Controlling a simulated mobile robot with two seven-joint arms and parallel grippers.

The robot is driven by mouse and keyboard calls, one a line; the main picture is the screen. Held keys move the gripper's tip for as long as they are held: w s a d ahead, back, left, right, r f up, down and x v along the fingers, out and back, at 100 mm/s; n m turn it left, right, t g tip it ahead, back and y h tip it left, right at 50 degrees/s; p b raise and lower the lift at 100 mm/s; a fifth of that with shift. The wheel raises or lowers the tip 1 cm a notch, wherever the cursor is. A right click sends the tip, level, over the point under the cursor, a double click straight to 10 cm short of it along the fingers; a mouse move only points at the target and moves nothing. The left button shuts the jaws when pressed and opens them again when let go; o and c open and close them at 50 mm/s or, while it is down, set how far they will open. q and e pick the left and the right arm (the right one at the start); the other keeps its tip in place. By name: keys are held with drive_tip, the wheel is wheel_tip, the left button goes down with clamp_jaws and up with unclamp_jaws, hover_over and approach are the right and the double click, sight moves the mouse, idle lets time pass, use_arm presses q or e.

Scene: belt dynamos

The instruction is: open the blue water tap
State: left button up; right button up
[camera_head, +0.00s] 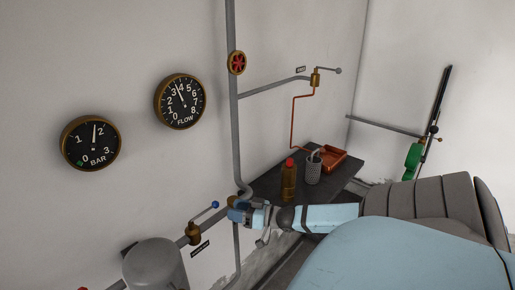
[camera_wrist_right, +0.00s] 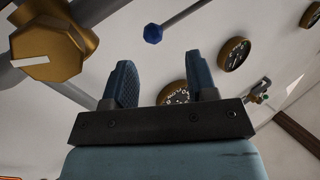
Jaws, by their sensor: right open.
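The blue water tap has a brass body (camera_head: 193,233) on the grey pipe low on the wall. Its lever slants up to the right and ends in a blue knob (camera_head: 214,205). In the right wrist view, the blue knob (camera_wrist_right: 153,33) and part of the lever rod show beyond the fingertips. My right gripper (camera_head: 236,208) is just right of the knob, apart from it. In the wrist view, its fingers (camera_wrist_right: 160,62) are spread with nothing between them. My left gripper is not in view.
A brass fitting (camera_wrist_right: 48,52) is close at left in the wrist view. A vertical pipe (camera_head: 233,120) with a red handwheel (camera_head: 237,62) rises behind my gripper. A dark shelf (camera_head: 265,185) holds a bottle (camera_head: 289,182), a cup (camera_head: 313,170) and an orange tray (camera_head: 341,162). A grey cylinder (camera_head: 155,266) stands below left.

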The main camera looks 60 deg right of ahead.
drive_tip(key=v, duration=0.7)
idle(0.5)
